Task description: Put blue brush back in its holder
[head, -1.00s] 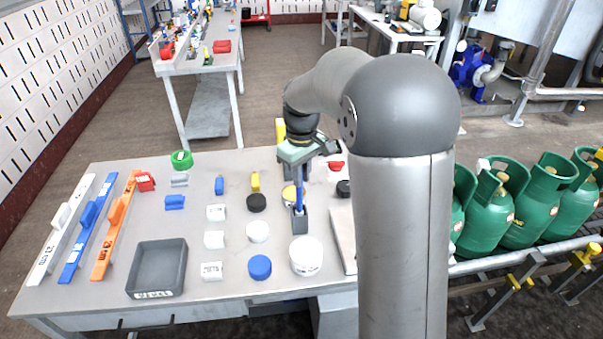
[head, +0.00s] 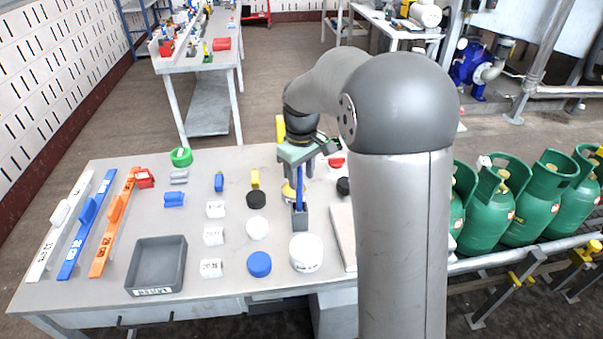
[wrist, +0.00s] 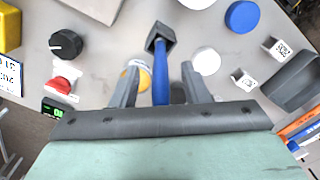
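The blue brush (head: 300,190) stands upright with its lower end in the dark grey square holder (head: 299,219) on the table. In the wrist view the blue handle (wrist: 161,78) runs from the holder (wrist: 160,38) back between my fingers. My gripper (wrist: 160,72) is open around the handle, with a gap on each side. In the head view my gripper (head: 300,172) is above the holder, pointing down. The top of the handle is hidden by the gripper.
A white round container (head: 305,253) stands just in front of the holder, and a white disc (head: 257,228) lies to its left. A yellow-and-white round item (wrist: 131,80) is close beside my left finger in the wrist view. A grey tray (head: 157,265) is at front left.

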